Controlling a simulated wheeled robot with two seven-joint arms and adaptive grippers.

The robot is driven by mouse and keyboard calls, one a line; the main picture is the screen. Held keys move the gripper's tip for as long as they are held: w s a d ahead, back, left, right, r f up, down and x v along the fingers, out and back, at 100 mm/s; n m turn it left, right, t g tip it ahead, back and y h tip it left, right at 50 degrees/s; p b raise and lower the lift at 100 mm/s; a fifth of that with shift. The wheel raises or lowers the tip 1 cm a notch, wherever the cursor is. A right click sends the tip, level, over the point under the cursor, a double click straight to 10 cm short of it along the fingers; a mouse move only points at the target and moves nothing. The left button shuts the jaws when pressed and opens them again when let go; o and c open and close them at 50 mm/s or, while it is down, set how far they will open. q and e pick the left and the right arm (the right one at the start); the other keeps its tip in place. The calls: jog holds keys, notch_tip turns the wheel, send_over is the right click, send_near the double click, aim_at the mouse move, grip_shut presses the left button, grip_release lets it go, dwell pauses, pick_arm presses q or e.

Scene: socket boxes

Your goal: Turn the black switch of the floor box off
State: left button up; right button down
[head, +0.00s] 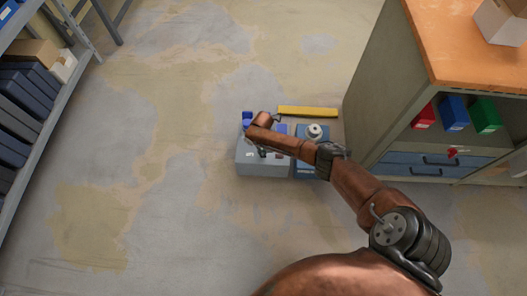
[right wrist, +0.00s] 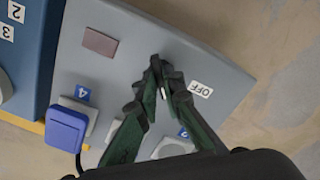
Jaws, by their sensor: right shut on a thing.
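The grey floor box (head: 255,168) stands on the floor in the head view, under the end of my right arm. Its grey top (right wrist: 205,60) fills the middle of the right wrist view, with a white OFF label (right wrist: 201,90). My right gripper (right wrist: 162,70) has its dark green fingers brought together at the box top, just beside the OFF label. They are shut on a small part there. The black switch itself cannot be made out; the fingertips hide that spot. My left gripper is in neither view.
A blue box (head: 305,171) adjoins the grey one, with a yellow strip (head: 307,112) behind. A blue plug (right wrist: 67,128) sits on the grey box. An orange-topped cabinet (head: 460,50) stands right, a shelf (head: 50,105) left.

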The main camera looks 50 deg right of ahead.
jog(key=n, duration=0.3)
jog(key=shift+n, duration=0.4)
jog(key=n, duration=0.2)
jog(key=shift+n, duration=1.5)
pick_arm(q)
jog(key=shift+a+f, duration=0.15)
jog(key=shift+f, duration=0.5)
pick_arm(e)
jog(key=shift+n, duration=0.4)
jog(key=shift+w, duration=0.1)
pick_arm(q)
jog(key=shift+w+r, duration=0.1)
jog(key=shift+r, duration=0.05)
pick_arm(e)
jog(key=c, duration=2.1)
grip_release()
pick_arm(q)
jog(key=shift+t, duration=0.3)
